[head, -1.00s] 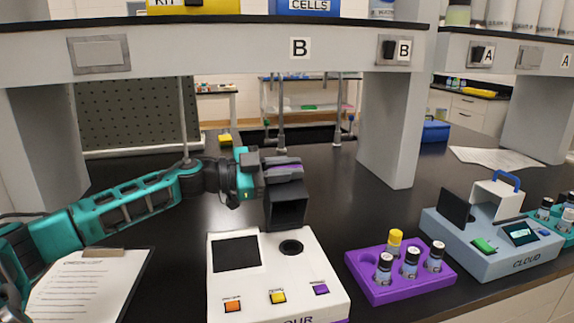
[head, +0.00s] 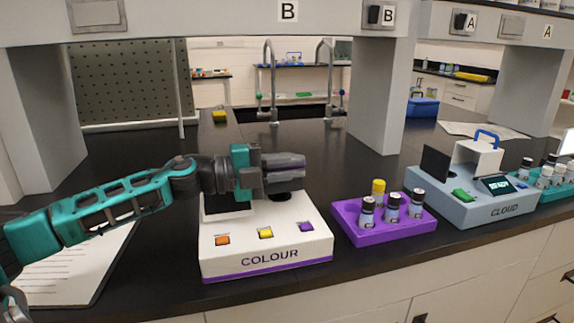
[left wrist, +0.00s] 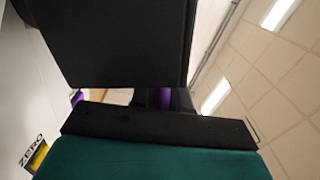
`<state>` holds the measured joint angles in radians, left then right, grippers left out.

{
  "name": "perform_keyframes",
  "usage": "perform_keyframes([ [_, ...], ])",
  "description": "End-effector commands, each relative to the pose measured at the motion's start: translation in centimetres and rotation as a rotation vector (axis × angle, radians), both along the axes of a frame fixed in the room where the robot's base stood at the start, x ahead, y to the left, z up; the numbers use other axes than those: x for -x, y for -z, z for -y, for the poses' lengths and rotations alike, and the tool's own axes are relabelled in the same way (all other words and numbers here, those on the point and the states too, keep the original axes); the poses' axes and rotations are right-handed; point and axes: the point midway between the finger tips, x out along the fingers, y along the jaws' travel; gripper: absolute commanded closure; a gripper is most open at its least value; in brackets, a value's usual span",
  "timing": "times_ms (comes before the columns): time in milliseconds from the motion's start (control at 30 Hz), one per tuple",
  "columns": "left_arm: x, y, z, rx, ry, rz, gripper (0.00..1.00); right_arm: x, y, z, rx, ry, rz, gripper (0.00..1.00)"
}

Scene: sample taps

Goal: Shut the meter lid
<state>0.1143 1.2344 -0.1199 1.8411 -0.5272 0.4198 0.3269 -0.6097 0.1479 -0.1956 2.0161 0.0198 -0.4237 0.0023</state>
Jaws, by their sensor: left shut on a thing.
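The white COLOUR meter (head: 265,235) stands on the black bench, with a purple base edge, a dark screen and several coloured buttons. My left gripper (head: 290,171) reaches over its back part from the left, fingers pointing right. It is shut on the meter lid, whose purple part (left wrist: 165,98) shows between dark surfaces in the left wrist view. The rest of the lid is mostly hidden by the fingers, so its angle cannot be told. A dark round opening (head: 284,197) of the meter partly shows just below the fingers. My right gripper is not in view.
A purple rack (head: 345,232) with several vials stands right of the meter. Beyond it is the grey CLOUD meter (head: 470,205) with a blue-handled white part. A clipboard (head: 70,270) lies at the left.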

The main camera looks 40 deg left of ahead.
Motion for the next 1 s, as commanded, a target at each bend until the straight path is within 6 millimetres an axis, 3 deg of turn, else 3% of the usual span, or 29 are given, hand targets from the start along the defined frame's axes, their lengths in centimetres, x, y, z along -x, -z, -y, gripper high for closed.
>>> perform_keyframes([
  [100, 0.4, 1.1, 0.5, -0.073, 0.003, 0.064, 1.00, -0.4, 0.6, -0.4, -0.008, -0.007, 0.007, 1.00],
  [400, 0.7, 1.9, 0.9, -0.212, 0.001, 0.182, 1.00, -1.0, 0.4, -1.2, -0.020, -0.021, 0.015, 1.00],
  [867, 0.8, 1.9, 0.9, -0.233, -0.001, 0.198, 1.00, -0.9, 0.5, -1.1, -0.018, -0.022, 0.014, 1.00],
  [900, 0.8, 1.9, 0.9, -0.233, -0.001, 0.198, 0.83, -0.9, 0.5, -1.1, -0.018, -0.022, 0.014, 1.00],
  [1000, 0.7, 1.9, 0.9, -0.231, -0.001, 0.197, 0.73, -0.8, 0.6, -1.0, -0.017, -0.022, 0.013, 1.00],
])
